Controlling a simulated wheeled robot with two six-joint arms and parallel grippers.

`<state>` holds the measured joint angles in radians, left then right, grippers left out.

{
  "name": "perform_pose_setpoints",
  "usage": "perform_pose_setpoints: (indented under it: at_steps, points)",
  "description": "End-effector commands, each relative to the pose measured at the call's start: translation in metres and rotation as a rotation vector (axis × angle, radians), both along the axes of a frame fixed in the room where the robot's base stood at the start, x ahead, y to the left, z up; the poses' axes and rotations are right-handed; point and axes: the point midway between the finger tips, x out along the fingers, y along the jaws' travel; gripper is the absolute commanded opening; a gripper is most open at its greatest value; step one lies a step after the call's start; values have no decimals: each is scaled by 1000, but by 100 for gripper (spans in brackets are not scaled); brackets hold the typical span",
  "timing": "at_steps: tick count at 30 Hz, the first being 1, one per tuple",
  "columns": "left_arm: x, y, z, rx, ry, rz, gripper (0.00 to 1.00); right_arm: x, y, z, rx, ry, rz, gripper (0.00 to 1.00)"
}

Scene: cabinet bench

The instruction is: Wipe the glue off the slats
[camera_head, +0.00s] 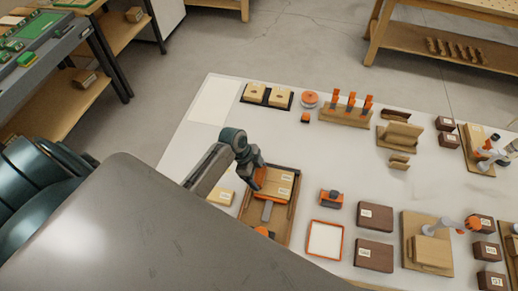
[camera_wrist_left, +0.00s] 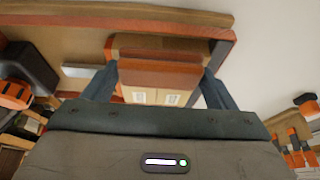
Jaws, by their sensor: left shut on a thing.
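A shallow wooden tray (camera_head: 245,209) with raised dark edges stands on the bench in the head view. Pale wooden slats (camera_head: 287,179) with white labels lie in it. My left gripper (camera_head: 259,184) is over the tray, pointing down. In the left wrist view its fingers (camera_wrist_left: 158,78) are shut on a red-brown block (camera_wrist_left: 160,74), beyond which pale wood shows. In the head view an orange part (camera_head: 272,199) shows just below the gripper, against the slats. I cannot make out glue on the slats, and my arm hides part of the tray. My right gripper is not in view.
A grey strip (camera_head: 267,212) lies in the tray. To its right are an orange-and-dark tool (camera_head: 331,198), an orange-rimmed white tray (camera_head: 325,240) and dark brown boxes (camera_head: 375,216). Orange clamps (camera_head: 351,101) stand in a rack behind. A white sheet (camera_head: 214,101) lies at the back left.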

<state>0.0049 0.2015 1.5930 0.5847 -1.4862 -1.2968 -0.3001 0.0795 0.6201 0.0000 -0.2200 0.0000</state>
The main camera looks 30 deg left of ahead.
Motion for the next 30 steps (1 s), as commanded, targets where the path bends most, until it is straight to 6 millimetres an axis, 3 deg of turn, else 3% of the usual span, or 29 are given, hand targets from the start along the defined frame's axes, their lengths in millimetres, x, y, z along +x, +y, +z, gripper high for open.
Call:
perform_pose_setpoints:
  at_steps: [30]
  points:
    - [11, -40, -1, -4, 1, 0, 61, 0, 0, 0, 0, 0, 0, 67]
